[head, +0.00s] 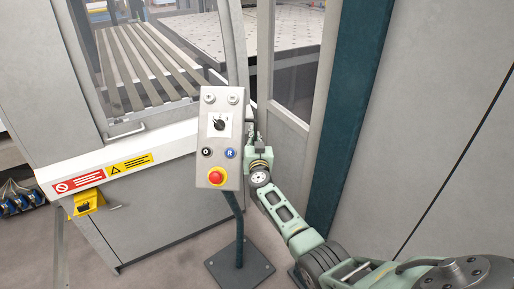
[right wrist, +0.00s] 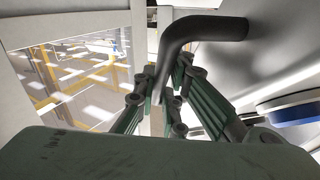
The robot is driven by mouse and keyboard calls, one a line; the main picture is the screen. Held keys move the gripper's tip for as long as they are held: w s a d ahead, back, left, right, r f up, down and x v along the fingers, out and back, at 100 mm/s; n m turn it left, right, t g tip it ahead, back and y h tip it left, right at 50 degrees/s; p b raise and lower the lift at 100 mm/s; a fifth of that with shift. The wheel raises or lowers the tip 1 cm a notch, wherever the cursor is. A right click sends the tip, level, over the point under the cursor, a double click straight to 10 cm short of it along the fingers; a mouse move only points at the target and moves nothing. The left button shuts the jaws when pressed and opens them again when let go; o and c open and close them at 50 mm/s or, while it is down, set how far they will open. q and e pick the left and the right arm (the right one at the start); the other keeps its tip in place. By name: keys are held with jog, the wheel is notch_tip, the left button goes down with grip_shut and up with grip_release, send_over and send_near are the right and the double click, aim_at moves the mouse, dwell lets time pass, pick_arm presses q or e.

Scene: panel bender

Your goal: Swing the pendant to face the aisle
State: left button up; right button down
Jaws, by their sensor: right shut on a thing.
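The pendant (head: 212,165) is a light grey control box on a dark post with a square floor plate. Its panel, with a rotary switch, buttons and a red emergency stop, faces me in the head view. My right gripper (head: 252,132) is at the box's right edge, partly hidden behind it. In the right wrist view a black bent handle (right wrist: 205,29) runs down between the green fingers of my right gripper (right wrist: 160,85), which is shut on it. The handle's gripped end is mostly hidden by the fingers. My left gripper is not in view.
A grey machine cabinet (head: 165,215) with warning labels and a yellow bracket (head: 88,203) stands left of the pendant. A dark teal pillar (head: 345,100) and large grey panels (head: 430,110) are on the right. Bare floor surrounds the post's base plate (head: 240,267).

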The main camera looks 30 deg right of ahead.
jog(key=w+n+y+b, duration=0.1)
jog(key=w+y+b, duration=0.1)
jog(key=w+n+t+y+b, duration=0.1)
jog(key=y+b, duration=0.1)
jog(key=b, duration=0.1)
jog(key=w+a+n+y+b, duration=0.1)
jog(key=w+n+y+b, duration=0.1)
jog(key=b, duration=0.1)
jog(key=shift+w+r+t, duration=0.2)
jog(key=shift+w+t, duration=0.1)
jog(key=shift+a+r, duration=0.1)
jog(key=shift+r, duration=0.1)
